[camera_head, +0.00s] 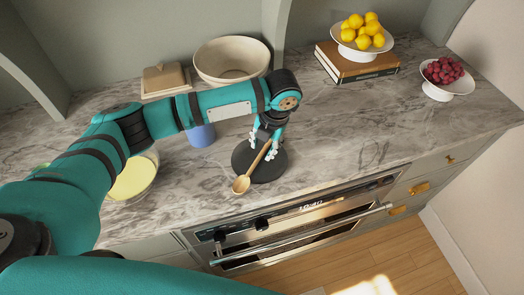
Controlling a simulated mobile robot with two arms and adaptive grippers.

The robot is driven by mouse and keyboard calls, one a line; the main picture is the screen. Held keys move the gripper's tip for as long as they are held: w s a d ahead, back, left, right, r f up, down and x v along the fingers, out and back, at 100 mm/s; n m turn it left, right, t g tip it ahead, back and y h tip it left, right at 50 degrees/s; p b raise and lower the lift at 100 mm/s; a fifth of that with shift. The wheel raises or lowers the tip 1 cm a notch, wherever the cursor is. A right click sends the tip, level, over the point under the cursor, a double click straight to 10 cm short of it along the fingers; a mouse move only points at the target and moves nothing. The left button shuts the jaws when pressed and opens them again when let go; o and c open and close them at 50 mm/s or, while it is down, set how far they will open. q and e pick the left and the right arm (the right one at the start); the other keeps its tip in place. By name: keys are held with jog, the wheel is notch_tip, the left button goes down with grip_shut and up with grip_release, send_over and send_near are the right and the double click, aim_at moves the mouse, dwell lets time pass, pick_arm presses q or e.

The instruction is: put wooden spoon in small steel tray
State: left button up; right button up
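The wooden spoon (241,185) lies at a slant, its bowl toward the counter's front edge and its handle over a dark round flat piece (268,172). That piece may be the small steel tray; its rim and depth are too small to tell. My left gripper (262,154) points down over the dark piece, with a finger on each side of the spoon handle. The fingers stand apart, with gaps beside the handle, so it looks open. The gripper hides the upper end of the handle. My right gripper is not in view.
A cream bowl (232,61), a lidded dish (165,79), books (358,67), a lemon stand (363,52) and a raspberry bowl (438,92) stand behind. A blue cup (201,135) and yellow-filled bowl (133,178) are left. Counter right of the gripper is clear; an oven (300,225) is below.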

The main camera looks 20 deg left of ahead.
pick_arm(q)
notch_tip(320, 180, up, 9)
jog(key=d+b, duration=0.1)
jog(key=b, duration=0.1)
jog(key=shift+s+d, duration=0.2)
jog(key=shift+d, duration=0.2)
jog(key=shift+f, duration=0.1)
